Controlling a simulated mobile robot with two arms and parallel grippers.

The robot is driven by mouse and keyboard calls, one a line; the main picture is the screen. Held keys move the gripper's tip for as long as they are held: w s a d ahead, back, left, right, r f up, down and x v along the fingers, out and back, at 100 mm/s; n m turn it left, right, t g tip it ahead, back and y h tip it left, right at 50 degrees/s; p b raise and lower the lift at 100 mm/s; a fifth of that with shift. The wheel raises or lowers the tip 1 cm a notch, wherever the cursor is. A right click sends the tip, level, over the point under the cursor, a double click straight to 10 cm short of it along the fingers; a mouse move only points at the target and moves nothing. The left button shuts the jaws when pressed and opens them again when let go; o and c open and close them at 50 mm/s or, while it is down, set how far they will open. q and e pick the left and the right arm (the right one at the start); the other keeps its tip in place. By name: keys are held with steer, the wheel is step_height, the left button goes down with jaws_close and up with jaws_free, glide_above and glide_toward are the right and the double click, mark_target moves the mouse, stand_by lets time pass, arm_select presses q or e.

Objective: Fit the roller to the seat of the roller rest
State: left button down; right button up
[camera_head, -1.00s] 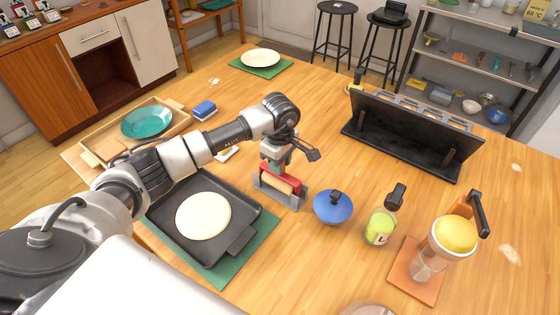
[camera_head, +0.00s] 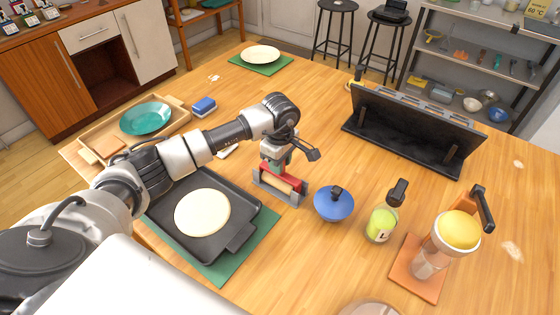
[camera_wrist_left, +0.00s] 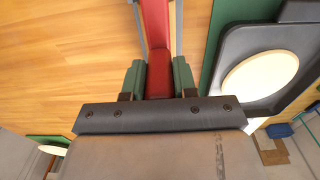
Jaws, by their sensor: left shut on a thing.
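The roller (camera_head: 279,183) has a pale cylinder in a red frame. It sits at the grey roller rest (camera_head: 293,200), between the rest's ends; I cannot tell if it is fully down in the seat. My left gripper (camera_head: 275,161) points down over it and is shut on its red handle. In the left wrist view, the green fingers (camera_wrist_left: 157,80) press on both sides of the red roller handle (camera_wrist_left: 155,30). A grey strip, seemingly the rest (camera_wrist_left: 179,25), shows beside it. The seat itself is mostly hidden. My right gripper is not in view.
A black griddle pan (camera_head: 217,240) with a pale flat round lies left of the rest on a green mat (camera_head: 262,232). A black stand (camera_head: 410,135) is behind.

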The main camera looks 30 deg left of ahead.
arm_select(q)
steer(key=shift+f, duration=0.25)
steer(key=c, duration=0.8)
jaws_free()
step_height(320, 180, up, 11)
steer(key=shift+f+b, duration=0.1)
steer(key=shift+b, duration=0.75)
steer(key=shift+s+f, duration=0.1)
